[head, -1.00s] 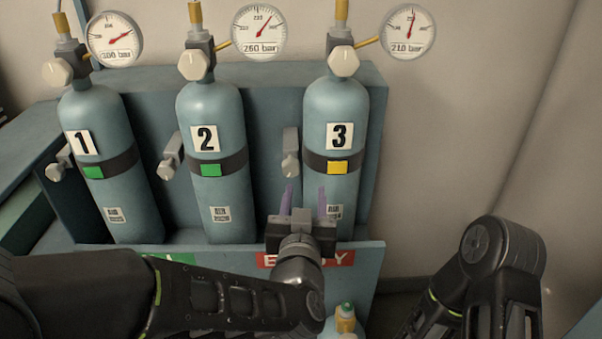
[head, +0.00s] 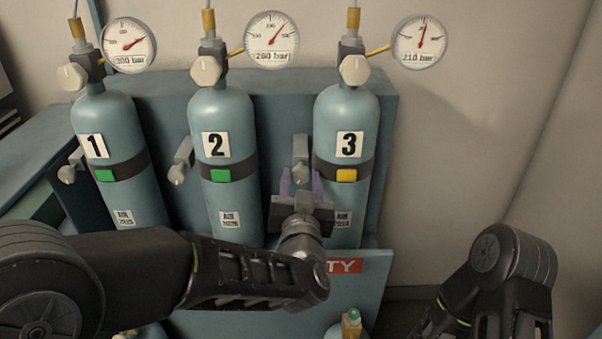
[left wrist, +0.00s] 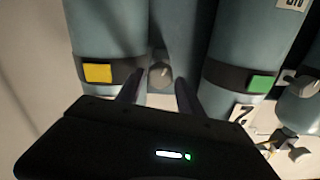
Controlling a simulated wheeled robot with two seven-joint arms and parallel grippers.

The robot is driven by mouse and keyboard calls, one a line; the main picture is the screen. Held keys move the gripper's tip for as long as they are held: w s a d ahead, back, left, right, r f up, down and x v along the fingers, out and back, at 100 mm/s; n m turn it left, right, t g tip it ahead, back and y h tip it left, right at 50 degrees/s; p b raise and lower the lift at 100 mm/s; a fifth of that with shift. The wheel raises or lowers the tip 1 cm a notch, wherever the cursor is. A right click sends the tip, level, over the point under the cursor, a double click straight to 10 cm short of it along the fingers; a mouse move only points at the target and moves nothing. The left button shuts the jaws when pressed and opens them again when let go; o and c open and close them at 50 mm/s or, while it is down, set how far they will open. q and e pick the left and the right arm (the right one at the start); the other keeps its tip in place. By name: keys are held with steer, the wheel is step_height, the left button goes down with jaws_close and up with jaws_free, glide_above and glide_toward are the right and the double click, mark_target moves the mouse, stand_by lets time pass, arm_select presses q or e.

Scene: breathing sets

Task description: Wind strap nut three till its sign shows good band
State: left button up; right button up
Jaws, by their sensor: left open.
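Cylinder 3 (head: 345,120) stands upright at the right of the row. Its strap carries a yellow sign (head: 346,175), also seen in the left wrist view (left wrist: 98,72). The grey strap nut three (head: 301,155) sits on the left side of that strap. In the left wrist view the nut's round end (left wrist: 160,74) lies beyond and between my fingertips. My left gripper (head: 302,184) is open, just below and in front of the nut, its purple fingers pointing up at it; contact cannot be told. My right gripper is out of view.
Cylinders 1 (head: 104,120) and 2 (head: 222,115) stand to the left, with green strap signs and their own nuts. Gauges (head: 419,42) sit above. A blue front panel with a red label (head: 345,266) lies below my left arm.

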arm_select(q)
steer(key=shift+w, duration=1.15)
jaws_close()
